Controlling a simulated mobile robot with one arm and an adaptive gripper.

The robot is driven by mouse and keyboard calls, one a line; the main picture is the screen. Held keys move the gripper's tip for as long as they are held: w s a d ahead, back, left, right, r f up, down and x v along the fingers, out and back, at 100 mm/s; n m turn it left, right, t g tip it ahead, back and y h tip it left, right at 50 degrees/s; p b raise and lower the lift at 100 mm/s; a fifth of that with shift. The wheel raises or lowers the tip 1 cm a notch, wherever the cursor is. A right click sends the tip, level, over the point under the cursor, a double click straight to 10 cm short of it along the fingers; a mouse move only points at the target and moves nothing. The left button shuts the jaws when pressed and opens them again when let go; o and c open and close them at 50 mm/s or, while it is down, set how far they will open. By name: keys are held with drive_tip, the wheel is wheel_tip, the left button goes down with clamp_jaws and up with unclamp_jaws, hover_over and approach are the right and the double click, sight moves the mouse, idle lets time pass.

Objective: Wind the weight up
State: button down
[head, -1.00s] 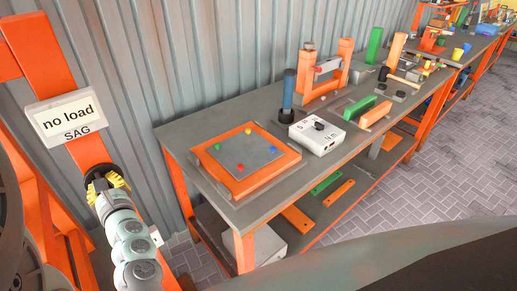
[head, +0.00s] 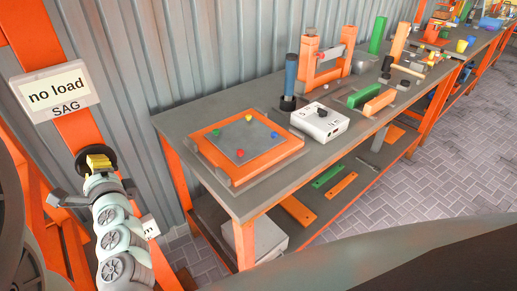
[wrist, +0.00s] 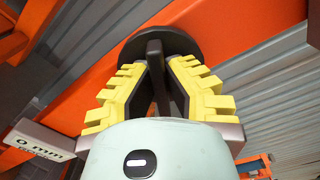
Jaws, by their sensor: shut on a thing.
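My gripper (head: 97,163) is at the left of the head view, at a dark round disc (head: 82,159) in front of an orange post (head: 86,130). In the wrist view its yellow ribbed fingers (wrist: 155,75) are on both sides of a dark upright bar (wrist: 155,60) that stands out from the disc (wrist: 185,42). The gripper is shut on this bar. A sign (head: 55,92) on the post reads "no load" and "SAG". I cannot make out a weight in either view.
A long grey bench (head: 175,122) with orange legs runs to the right, holding an orange-framed board (head: 266,163), a white box with a dial (head: 320,121) and a blue cylinder (head: 291,75). A small sign reading "0 mm" (wrist: 42,142) shows in the wrist view. The paved floor at right is clear.

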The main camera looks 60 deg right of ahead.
drive_tip(key=n+b, duration=0.1)
drive_tip(key=n, duration=0.1)
drive_tip(key=n+b, duration=0.1)
drive_tip(key=shift+a+f+n, duration=0.1)
drive_tip(key=shift+f+n, duration=0.3)
drive_tip(key=n+b, duration=0.1)
drive_tip(key=n, duration=0.1)
drive_tip(key=n+b, duration=0.1)
drive_tip(key=n, duration=0.1)
drive_tip(key=shift+f+n+b, duration=0.2)
drive_tip(key=shift+n+b, duration=0.1)
drive_tip(key=shift+b, duration=0.1)
drive_tip(key=n+b, duration=0.1)
drive_tip(key=n, duration=0.5)
drive_tip(key=d+n+b, duration=0.1)
drive_tip(key=n, duration=0.6)
drive_tip(key=f+n+b, duration=0.1)
drive_tip(key=n, duration=0.5)
drive_tip(key=shift+s+d+n+g+b, duration=0.2)
drive_tip(key=shift+n+g+b, duration=0.1)
drive_tip(key=shift+n+b, duration=0.1)
drive_tip(key=n, duration=0.2)
drive_tip(key=shift+r+n, duration=0.2)
drive_tip(key=shift+n, duration=0.1)
drive_tip(key=shift+r, duration=0.3)
